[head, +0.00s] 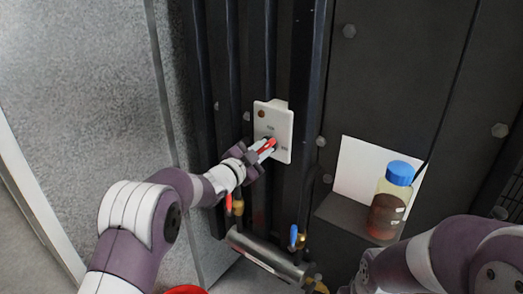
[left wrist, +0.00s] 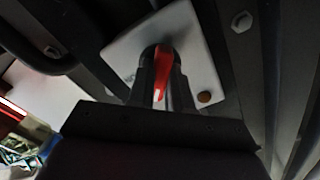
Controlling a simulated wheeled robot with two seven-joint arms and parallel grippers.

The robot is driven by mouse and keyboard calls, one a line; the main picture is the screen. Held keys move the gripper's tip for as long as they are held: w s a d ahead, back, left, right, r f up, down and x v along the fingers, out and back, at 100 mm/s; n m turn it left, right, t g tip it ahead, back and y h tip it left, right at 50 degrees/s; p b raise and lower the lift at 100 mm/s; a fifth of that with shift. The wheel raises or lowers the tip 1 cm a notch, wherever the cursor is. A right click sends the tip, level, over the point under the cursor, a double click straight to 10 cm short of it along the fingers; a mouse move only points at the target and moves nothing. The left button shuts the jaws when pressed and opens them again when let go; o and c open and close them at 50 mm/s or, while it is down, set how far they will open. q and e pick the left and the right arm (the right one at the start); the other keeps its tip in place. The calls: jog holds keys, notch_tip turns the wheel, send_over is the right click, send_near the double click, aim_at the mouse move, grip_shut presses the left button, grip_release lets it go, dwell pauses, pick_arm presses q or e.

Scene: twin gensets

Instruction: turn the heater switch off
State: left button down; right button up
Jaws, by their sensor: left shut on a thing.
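The heater switch is a red lever (head: 268,146) on a white plate (head: 284,119) fixed to the dark ribbed panel. My left gripper (head: 262,152) is at the plate, shut on the red lever. In the left wrist view the red lever (left wrist: 163,68) stands between the two dark fingers (left wrist: 160,85), with the white plate (left wrist: 196,60) behind and the lamp (left wrist: 204,97) beside it. My right arm shows at the lower right; its gripper is not visible.
Below the plate is a metal cylinder (head: 265,258) with a red-handled valve (head: 228,203) and a blue-handled valve (head: 293,236). A blue-capped bottle (head: 390,205) of dark red liquid stands on a ledge to the right. Dark vertical ribs flank the plate closely.

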pick_arm(q)
jog(key=n, duration=0.3)
jog(key=shift+r+n+p, duration=0.1)
jog(key=shift+n+p, duration=0.3)
jog(key=n+p, duration=0.1)
jog(key=n, duration=0.3)
jog(key=shift+n, duration=0.3)
jog(key=c, duration=1)
grip_release()
jog(key=shift+c, duration=0.2)
jog(key=b+v, duration=0.3)
jog(key=v, duration=0.9)
jog(key=shift+s, duration=0.25)
jog(key=shift+a, duration=0.15)
